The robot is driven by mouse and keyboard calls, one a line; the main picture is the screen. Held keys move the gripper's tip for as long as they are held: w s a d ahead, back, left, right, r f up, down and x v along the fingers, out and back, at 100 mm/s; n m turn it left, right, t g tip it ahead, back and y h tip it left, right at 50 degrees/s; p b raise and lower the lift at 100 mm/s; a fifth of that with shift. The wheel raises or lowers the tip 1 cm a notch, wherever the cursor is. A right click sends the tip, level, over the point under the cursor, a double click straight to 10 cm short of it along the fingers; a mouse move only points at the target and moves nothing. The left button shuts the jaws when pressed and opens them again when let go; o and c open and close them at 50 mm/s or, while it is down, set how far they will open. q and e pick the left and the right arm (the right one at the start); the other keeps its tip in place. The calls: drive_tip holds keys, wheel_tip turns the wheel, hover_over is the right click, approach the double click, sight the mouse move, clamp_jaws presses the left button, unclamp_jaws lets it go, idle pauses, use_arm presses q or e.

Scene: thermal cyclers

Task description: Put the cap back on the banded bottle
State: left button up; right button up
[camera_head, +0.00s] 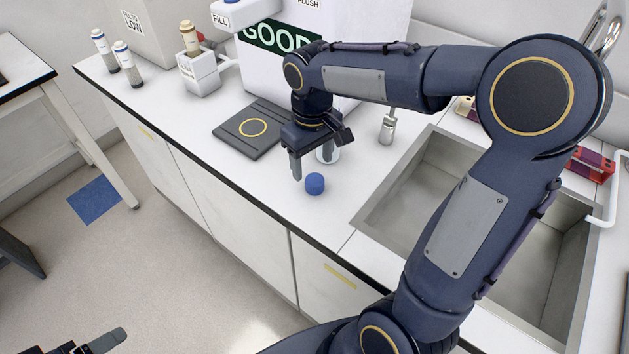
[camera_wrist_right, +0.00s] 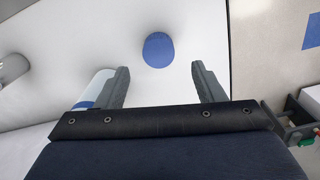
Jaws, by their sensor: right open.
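A blue cap (camera_head: 315,184) rests on the white counter near its front edge. It also shows in the right wrist view (camera_wrist_right: 158,50), ahead of and between the fingertips, apart from them. A pale bottle (camera_head: 328,153) stands just behind the cap, partly hidden by my right gripper (camera_head: 314,160). In the right wrist view the bottle (camera_wrist_right: 94,86) is beside the left finger and shows a blue band. My right gripper is open and empty, pointing down above the counter. Only part of my left gripper (camera_head: 92,345) shows at the bottom left corner.
A dark square plate with a yellow ring (camera_head: 232,138) lies left of the bottle. Two vials (camera_head: 127,65) and a white holder (camera_head: 199,75) stand at the back left.

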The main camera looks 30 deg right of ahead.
sight(314, 179)
drive_tip(key=shift+s+d+f, duration=0.1)
drive_tip(key=shift+f, duration=1.2)
drive_tip(key=shift+s+f, duration=0.1)
drive_tip(key=shift+f, duration=1.2)
drive_tip(key=shift+c, duration=0.2)
drive_tip(key=c, duration=1)
